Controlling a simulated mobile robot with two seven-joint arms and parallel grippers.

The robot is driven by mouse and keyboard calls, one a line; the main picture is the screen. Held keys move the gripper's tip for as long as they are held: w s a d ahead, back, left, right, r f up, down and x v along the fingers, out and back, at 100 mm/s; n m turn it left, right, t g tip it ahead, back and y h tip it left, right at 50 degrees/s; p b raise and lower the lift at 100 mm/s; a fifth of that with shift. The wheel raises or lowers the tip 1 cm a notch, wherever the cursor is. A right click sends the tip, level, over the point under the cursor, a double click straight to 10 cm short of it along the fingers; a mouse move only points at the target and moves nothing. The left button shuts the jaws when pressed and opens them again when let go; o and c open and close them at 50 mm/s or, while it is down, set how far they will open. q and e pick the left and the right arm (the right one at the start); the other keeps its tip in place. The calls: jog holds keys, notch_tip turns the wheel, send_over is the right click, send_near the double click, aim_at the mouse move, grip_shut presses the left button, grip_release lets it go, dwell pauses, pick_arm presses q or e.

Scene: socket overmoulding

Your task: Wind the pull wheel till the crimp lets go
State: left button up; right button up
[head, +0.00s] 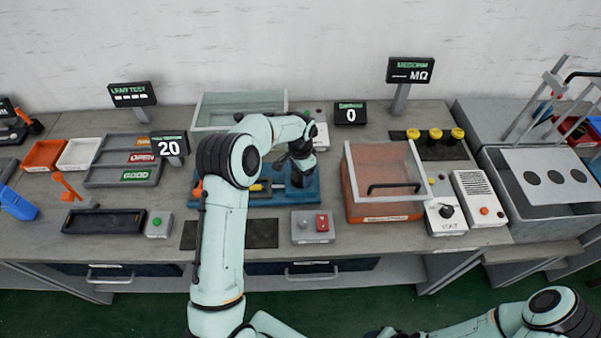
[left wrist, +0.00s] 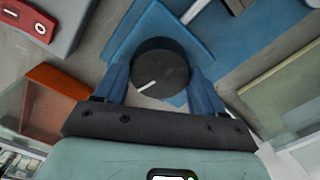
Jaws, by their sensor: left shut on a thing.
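The pull wheel, a dark round knob with a white mark, sits at the right end of the blue pull tester (head: 312,188). In the left wrist view the wheel (left wrist: 160,66) lies between the two blue fingers, on a blue base (left wrist: 205,28). My left gripper (head: 298,168) is shut on the wheel from above. The small display (head: 170,146) on the tester's left reads 20. The crimp is mostly hidden behind my left arm; a yellow part (head: 258,187) shows beside it. My right gripper is out of view; part of my right arm shows at the lower right.
An orange box with a clear lid (head: 382,180) stands right of the tester. Sorting trays (head: 120,160) stand at the left. A dark mat (head: 258,234) lies at the bench's front.

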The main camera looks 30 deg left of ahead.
pick_arm(q)
jog(key=shift+m, duration=0.6)
jog(key=o, duration=1)
jog(key=shift+o, duration=0.2)
notch_tip(320, 180, up, 13)
jog(key=shift+r, duration=0.2)
